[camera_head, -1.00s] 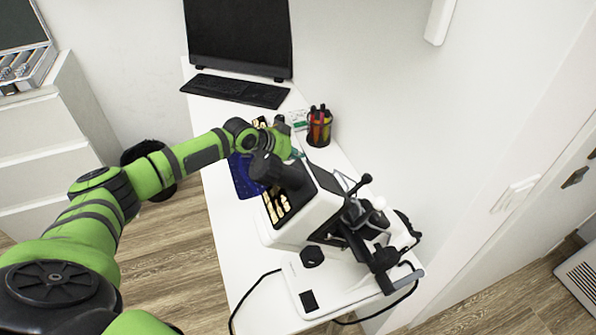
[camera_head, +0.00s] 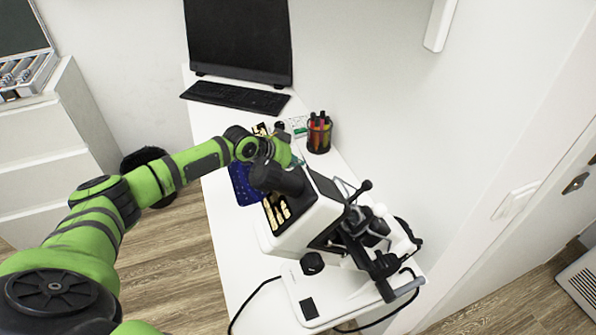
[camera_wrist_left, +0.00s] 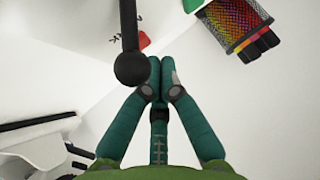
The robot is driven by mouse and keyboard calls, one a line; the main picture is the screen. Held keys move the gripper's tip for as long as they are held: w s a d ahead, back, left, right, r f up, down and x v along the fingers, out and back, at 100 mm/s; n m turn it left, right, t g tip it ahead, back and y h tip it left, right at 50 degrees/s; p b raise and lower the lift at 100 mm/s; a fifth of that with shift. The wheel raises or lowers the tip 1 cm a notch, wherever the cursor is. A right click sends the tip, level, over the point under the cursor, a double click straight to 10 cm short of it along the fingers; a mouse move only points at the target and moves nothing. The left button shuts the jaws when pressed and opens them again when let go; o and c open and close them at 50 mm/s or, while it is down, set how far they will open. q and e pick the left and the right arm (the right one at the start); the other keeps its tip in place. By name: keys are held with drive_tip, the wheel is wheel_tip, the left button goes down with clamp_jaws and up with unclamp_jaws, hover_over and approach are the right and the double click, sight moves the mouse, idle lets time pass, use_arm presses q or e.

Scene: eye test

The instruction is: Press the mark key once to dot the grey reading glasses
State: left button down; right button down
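A white lens-marking machine (camera_head: 306,222) with a black eyepiece (camera_head: 278,178) and black levers stands on the white desk. My left gripper (camera_head: 297,160) is just behind the eyepiece, its fingers partly hidden by the machine. In the left wrist view its green fingers (camera_wrist_left: 159,82) meet at the tips with nothing visible between them. A black rod with a round knob (camera_wrist_left: 131,68) shows beside the fingertips; I cannot tell whether they touch. I cannot make out the mark key or the grey reading glasses. My right gripper is not in view.
A pen cup (camera_head: 319,134) stands on the desk behind the machine, near the wall. A dark blue tray (camera_head: 241,186) lies left of the machine. A keyboard (camera_head: 236,97) and monitor (camera_head: 240,40) are at the far end. A black cable (camera_head: 250,298) hangs off the near edge.

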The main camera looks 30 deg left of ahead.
use_arm(q)
drive_tip(key=shift+f, duration=0.15)
idle(0.3)
drive_tip(key=shift+f, duration=0.3)
drive_tip(key=shift+f+b, duration=0.5)
drive_tip(key=shift+b, duration=0.1)
idle(0.5)
drive_tip(key=shift+r+p, duration=0.85)
drive_tip(key=shift+r, duration=0.05)
wheel_tip(320, 180, up, 5)
drive_tip(key=p, duration=0.4)
